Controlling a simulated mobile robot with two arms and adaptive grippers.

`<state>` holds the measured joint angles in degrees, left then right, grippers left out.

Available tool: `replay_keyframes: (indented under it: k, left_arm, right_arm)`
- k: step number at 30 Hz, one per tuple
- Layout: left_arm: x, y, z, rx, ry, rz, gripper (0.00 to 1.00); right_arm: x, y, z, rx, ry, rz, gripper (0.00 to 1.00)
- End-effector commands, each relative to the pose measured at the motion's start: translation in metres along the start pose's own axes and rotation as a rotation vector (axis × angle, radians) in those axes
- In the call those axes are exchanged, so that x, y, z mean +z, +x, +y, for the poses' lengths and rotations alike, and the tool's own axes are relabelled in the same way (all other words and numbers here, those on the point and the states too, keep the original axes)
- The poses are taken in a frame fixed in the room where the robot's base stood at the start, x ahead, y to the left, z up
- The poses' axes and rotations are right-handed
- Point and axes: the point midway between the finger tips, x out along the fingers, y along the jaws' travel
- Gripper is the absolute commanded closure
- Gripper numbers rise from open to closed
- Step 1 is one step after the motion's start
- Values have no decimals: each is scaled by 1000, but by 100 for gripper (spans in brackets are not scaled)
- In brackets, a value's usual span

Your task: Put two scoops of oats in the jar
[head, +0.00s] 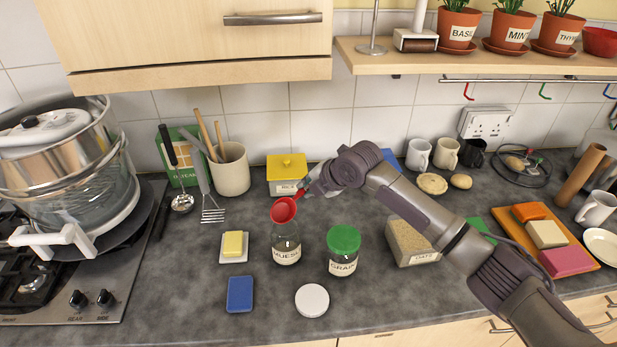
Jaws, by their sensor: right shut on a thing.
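My right gripper (304,189) is shut on the handle of a red scoop (284,210). The scoop is over the mouth of a clear glass jar (286,246) labelled like "MUESLI"; I cannot tell whether they touch. The scoop's bowl appears tipped toward me and I see no oats in it. The jar is upright, and its contents are hard to make out. An open-topped box labelled "OATS" (411,245) stands right of the jars, partly behind my right arm, with pale grain inside. My left gripper is out of view.
A green-lidded jar (343,251) stands right of the open jar. A white round lid (312,300), a blue sponge (240,294) and a butter dish (234,246) lie around them. A yellow box (287,172) and utensil crock (230,169) stand behind.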

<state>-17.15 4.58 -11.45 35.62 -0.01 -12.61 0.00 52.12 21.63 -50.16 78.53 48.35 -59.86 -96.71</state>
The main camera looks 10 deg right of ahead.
Motion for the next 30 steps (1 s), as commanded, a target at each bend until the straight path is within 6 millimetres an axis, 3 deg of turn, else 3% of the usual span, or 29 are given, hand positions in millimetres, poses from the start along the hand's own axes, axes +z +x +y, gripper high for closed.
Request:
replay_keyframes:
  k: [1, 16, 23, 30]
  left_arm:
    - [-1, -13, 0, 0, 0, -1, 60]
    - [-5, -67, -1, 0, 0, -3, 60]
    - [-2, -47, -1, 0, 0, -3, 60]
    - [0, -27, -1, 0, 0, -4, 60]
  right_arm:
    - [1, -6, 7, -24, 0, -1, 100]
    - [1, -13, 17, -423, -7, -2, 100]
    - [1, -11, 16, -636, -11, -2, 100]
    - [2, -12, 16, -715, -12, -2, 100]
